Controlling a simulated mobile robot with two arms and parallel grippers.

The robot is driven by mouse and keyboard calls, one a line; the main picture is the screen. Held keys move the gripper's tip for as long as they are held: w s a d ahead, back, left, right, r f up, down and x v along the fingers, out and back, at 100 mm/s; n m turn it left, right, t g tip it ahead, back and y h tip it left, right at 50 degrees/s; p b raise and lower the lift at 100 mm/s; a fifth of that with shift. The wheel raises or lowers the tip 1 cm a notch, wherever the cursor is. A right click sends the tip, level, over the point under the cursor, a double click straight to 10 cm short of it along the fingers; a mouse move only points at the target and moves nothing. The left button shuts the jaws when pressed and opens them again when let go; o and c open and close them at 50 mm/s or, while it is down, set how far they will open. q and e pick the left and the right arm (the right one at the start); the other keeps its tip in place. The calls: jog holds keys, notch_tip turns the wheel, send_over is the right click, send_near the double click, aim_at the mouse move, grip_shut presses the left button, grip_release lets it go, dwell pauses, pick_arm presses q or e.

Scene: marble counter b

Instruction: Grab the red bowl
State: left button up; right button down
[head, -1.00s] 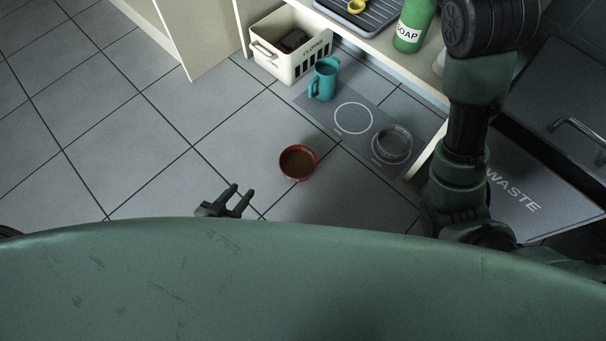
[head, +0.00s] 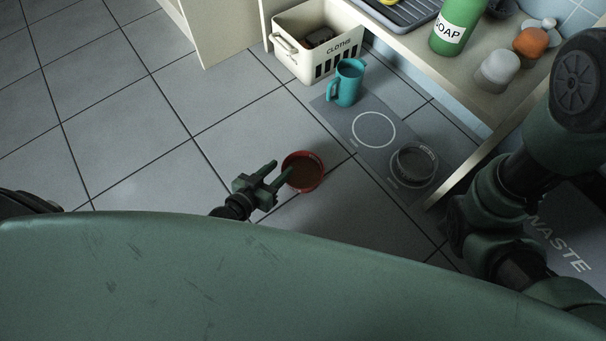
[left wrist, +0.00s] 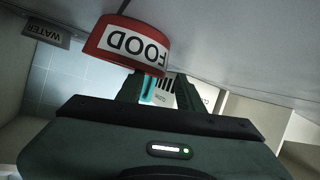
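The red bowl (head: 303,170) stands upright on the tiled floor, with brown contents inside. In the left wrist view, which is upside down, the bowl (left wrist: 125,42) shows a white FOOD label. My left gripper (head: 282,171) is low over the floor, just left of the bowl in the head view. Its two fingers are apart and point at the bowl's left side; the tips reach its rim area. I cannot tell whether they touch it. In the left wrist view the gripper (left wrist: 155,82) shows its fingers behind the bowl's edge. My right gripper is out of view.
A grey mat (head: 375,128) right of the bowl bears a teal pitcher (head: 347,82) and a grey bowl (head: 414,166), labelled WATER in the wrist view. A white CLOTHS crate (head: 318,50) stands behind. A shelf with a green soap bottle (head: 457,25) overhangs at upper right.

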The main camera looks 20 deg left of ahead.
aim_at(292, 158)
pick_arm(q)
jog(key=b+x, duration=0.1)
jog(key=x, duration=0.3)
jog(key=shift+w+d+f, duration=0.1)
jog(key=shift+w+f, duration=0.05)
jog(key=shift+w, duration=0.15)
grip_shut()
jog(key=shift+s, duration=0.1)
